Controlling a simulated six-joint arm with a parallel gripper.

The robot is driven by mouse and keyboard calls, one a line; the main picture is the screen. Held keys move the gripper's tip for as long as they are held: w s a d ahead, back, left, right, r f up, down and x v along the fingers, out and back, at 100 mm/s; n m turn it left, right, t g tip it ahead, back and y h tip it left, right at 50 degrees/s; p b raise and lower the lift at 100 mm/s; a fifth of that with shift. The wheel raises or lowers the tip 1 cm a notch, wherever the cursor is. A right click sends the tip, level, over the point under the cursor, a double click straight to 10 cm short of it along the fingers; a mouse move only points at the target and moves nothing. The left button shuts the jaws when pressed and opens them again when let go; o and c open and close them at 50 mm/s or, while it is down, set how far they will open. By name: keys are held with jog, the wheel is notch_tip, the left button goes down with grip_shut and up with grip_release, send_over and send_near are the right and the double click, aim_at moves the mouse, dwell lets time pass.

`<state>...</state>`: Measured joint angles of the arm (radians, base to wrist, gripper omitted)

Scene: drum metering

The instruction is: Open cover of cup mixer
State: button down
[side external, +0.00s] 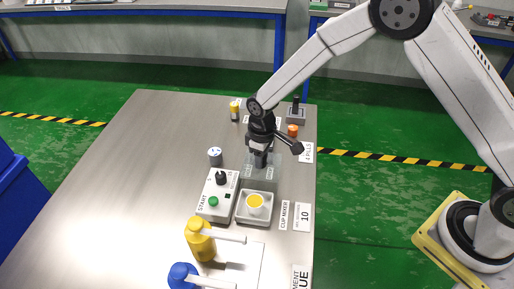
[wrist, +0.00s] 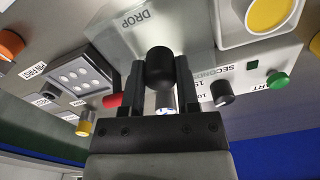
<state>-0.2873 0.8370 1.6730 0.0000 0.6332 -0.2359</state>
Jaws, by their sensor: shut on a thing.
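The cup mixer (side external: 253,218) is a light square housing with a yellow-filled cup (side external: 256,201) in its well. The cup also shows at the top right of the wrist view (wrist: 268,12). The mixer's clear cover (side external: 259,172) stands at the far side of the well, and the cup looks uncovered from above. My gripper (side external: 261,160) is at the cover. In the wrist view my gripper (wrist: 160,80) is shut on the cover's black knob (wrist: 159,62), with a finger on each side. How far the cover is tilted is hard to tell.
A control box (side external: 217,195) with a green START button and black dial stands left of the mixer. A grey can (side external: 215,156), orange cap (side external: 292,130) and black-handled block (side external: 296,115) are near. The table's left is clear.

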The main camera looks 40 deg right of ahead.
jog(key=shift+w, duration=0.1)
jog(key=shift+c, duration=1.7)
grip_release()
jog(key=shift+r, duration=0.15)
jog(key=shift+r, duration=3.8)
jog(key=s+d+r+m+t, duration=0.1)
jog(key=s+d+r+m, duration=0.1)
jog(key=s+d, duration=0.4)
jog(key=s+d+r+m+t, duration=0.1)
jog(key=s+d+r+m, duration=0.1)
jog(key=s+d+m, duration=0.2)
jog(key=shift+s+d+t, duration=0.3)
jog(key=shift+s+d, duration=1.5)
jog(key=shift+s, duration=2.25)
